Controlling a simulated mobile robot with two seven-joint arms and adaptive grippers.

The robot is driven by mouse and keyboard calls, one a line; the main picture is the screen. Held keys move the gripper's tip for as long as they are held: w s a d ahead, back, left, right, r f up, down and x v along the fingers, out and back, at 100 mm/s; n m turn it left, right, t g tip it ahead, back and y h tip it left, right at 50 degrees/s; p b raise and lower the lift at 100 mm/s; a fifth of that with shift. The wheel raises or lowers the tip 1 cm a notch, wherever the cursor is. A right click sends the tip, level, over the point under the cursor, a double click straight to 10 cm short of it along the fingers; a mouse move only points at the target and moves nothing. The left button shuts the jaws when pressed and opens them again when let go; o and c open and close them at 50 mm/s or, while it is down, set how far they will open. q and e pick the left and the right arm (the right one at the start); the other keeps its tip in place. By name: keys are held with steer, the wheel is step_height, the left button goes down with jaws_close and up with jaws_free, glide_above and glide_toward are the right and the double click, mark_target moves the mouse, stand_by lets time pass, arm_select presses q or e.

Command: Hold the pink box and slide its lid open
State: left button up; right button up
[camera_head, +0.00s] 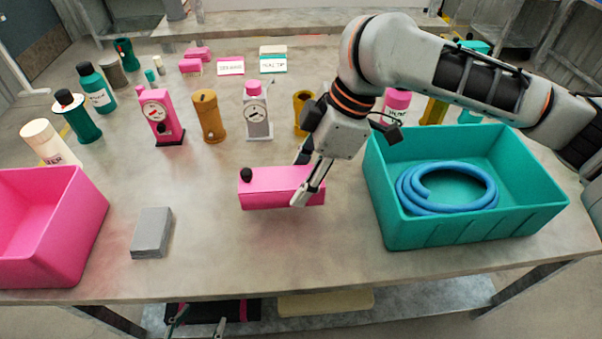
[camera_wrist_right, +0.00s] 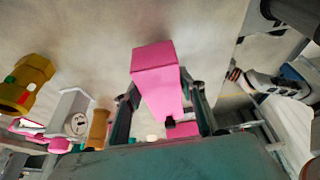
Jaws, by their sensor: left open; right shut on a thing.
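The pink box (camera_head: 270,188) is long, with a black knob (camera_head: 246,174) at the left end of its top. Its top looks closed; I cannot make out a gap at the lid. My right gripper (camera_head: 305,190) is shut on the box near its right end, and covers part of that end. In the right wrist view the box (camera_wrist_right: 156,75) lies between the two fingers. I cannot tell whether it touches the table. My left gripper (camera_head: 197,322) is open and empty at the bottom edge, in front of the table, with only its fingertips showing.
A pink bin (camera_head: 82,245) stands at the left, and a grey block (camera_head: 152,232) lies beside it. A teal bin (camera_head: 480,232) with a coiled blue hose (camera_head: 418,205) stands at the right. Bottles and pump-like parts line the back. The table's front middle is clear.

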steer(key=shift+f, duration=0.2)
steer(key=shift+f, duration=0.7)
steer(key=shift+f, duration=1.6)
stand_by(0.5)
